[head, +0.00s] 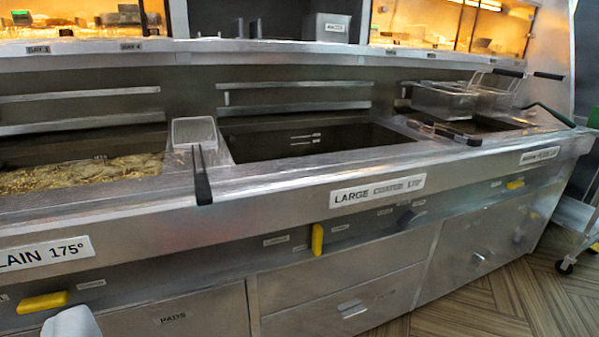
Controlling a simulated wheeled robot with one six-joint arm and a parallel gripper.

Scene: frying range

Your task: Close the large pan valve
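The large pan valve is a yellow handle (317,240) on the front panel. A pale rounded shape (71,323) at the bottom left edge looks like part of my gripper. It is well left of the large pan valve and apart from it. Its fingers cannot be made out, so I cannot tell whether it is open or shut.
Other yellow handles lie level at the left (43,302) and right (515,184). A dark knob (406,218) is right of the large pan valve. A black-handled scoop (202,175) overhangs the counter edge. Fry baskets (445,101) sit at the right. Wood-pattern floor is clear at lower right.

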